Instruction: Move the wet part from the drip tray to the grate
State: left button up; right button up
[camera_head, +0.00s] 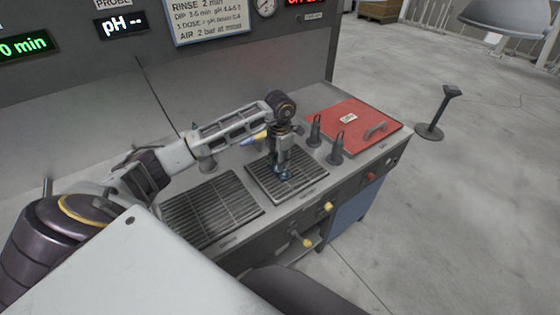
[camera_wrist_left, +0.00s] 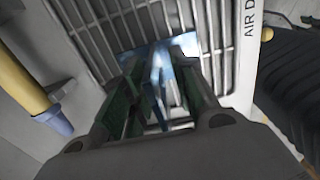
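The wet part is a shiny blue-grey metal piece (camera_wrist_left: 160,72) on or just above the slatted grate marked "AIR D…" (camera_wrist_left: 212,22). My left gripper (camera_head: 283,172) points down over this grate (camera_head: 262,176) in the head view, with a small bluish bit of the part (camera_head: 284,177) at its tips. In the left wrist view the gripper's fingers (camera_wrist_left: 160,85) stand on both sides of the part; whether they press on it is unclear. A larger slatted tray (camera_head: 205,208), likely the drip tray, lies to the left and looks empty. My right gripper is out of view.
A yellow-handled tool (camera_head: 253,138) stands behind the grate; it also shows close at left in the left wrist view (camera_wrist_left: 22,85). Two dark upright posts (camera_head: 337,150) and a red lid with a handle (camera_head: 352,122) are to the right. Yellow valve handles (camera_head: 327,207) stick out in front.

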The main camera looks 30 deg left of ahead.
pick_arm(q)
jog(key=shift+r, duration=0.1)
jog(key=shift+r+b, duration=0.35)
jog(key=shift+r, duration=5.7)
jog(key=shift+d+f, duration=0.1)
